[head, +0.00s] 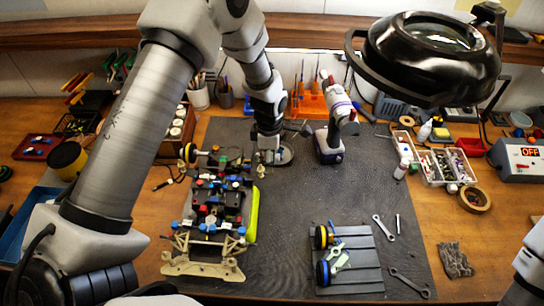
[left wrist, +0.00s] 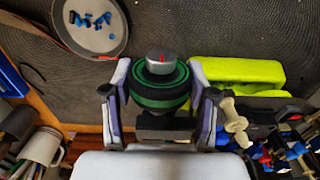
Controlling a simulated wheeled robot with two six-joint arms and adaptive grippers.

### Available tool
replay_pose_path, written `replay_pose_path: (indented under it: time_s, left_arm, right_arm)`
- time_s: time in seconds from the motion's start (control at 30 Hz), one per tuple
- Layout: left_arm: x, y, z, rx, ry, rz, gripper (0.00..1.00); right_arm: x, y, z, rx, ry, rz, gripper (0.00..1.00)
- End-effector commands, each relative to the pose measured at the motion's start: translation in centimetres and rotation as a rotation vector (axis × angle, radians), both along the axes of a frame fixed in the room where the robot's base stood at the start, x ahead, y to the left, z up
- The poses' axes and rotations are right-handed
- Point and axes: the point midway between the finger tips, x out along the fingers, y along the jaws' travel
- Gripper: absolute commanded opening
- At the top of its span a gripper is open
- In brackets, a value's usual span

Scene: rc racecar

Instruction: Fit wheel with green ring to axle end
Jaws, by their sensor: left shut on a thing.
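My left gripper (head: 268,156) is at the far end of the car chassis (head: 215,205), just right of its far right corner. In the left wrist view, the left gripper (left wrist: 160,108) is shut on the wheel with green ring (left wrist: 160,88), one finger on each side. A grey round piece with a red mark is at the wheel's middle. A beige part of the chassis (left wrist: 234,122) is just right of the right finger. I cannot tell whether wheel and axle end touch. The wheel is hidden in the head view. The right gripper is not in view.
A round dish (left wrist: 88,22) with small blue pieces lies beside the gripper. A yellow-green body shell (head: 251,215) lies along the chassis's right side. A power screwdriver (head: 330,140) stands to the right. A grey tray (head: 355,260) holds blue-ringed and yellow-ringed wheels. The mat's middle is clear.

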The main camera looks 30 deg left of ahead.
Motion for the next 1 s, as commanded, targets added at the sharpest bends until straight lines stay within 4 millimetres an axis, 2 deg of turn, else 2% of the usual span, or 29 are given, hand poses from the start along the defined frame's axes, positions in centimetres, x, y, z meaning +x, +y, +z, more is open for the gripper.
replay_pose_path:
  time_s: [0.63, 0.67, 0.7, 0.73, 1.0]
  left_arm:
    - [-0.7, 1.5, 0.0, 0.000, 0.001, 0.001, 0.30]
    - [-0.7, 1.4, 0.0, 0.000, 0.000, 0.000, 0.68]
    - [-0.7, 1.4, 0.0, 0.000, 0.000, 0.000, 0.82]
    - [-0.7, 1.4, 0.0, 0.000, 0.000, 0.000, 0.87]
    - [-0.7, 1.4, 0.0, 0.000, 0.001, 0.001, 0.87]
  right_arm:
    - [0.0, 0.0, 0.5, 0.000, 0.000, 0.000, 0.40]
    - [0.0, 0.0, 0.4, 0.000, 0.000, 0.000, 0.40]
    - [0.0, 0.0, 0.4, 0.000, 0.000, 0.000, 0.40]
    - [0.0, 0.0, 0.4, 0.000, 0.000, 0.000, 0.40]
    - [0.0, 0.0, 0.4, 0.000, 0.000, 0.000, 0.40]
